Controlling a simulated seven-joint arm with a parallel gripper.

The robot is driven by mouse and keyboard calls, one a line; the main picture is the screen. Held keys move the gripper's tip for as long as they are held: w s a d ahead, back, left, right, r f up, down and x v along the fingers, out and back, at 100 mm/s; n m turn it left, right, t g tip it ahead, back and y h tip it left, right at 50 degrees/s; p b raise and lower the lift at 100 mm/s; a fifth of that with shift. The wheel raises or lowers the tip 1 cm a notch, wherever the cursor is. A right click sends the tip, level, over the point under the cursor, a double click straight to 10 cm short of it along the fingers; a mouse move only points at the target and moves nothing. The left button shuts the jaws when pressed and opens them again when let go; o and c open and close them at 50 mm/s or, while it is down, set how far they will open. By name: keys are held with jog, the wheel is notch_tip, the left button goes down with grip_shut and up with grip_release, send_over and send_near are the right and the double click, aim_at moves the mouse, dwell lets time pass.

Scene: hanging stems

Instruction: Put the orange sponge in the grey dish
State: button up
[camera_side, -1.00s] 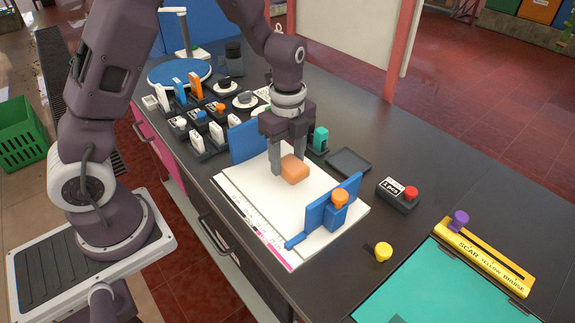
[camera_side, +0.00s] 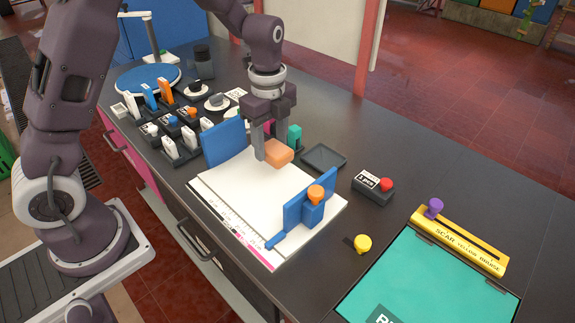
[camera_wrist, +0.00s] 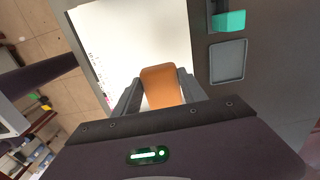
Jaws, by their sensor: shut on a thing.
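The orange sponge (camera_side: 278,152) is a small block held between the fingers of my gripper (camera_side: 270,145), above the white board. My gripper is shut on it, and the sponge also shows between the fingertips in the wrist view (camera_wrist: 161,86). The grey dish (camera_side: 324,157) is a shallow, dark square tray on the dark bench, just right of the sponge in the side view. It looks empty. In the wrist view the dish (camera_wrist: 228,62) lies to the right of the sponge, apart from it.
The white board (camera_side: 230,190) has a blue upright (camera_side: 223,143) at its back and a blue clamp with an orange knob (camera_side: 310,205) at its front. A teal block (camera_side: 294,134) stands close behind the dish. A black box with a red button (camera_side: 373,187) sits to its right.

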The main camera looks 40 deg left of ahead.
jog(key=r, duration=0.1)
send_over(320, 157)
notch_tip(320, 157, down, 10)
jog(key=shift+r, duration=0.25)
jog(key=shift+f, duration=0.1)
jog(key=o, duration=1.3)
notch_tip(320, 157, up, 12)
jog(key=shift+r, duration=0.25)
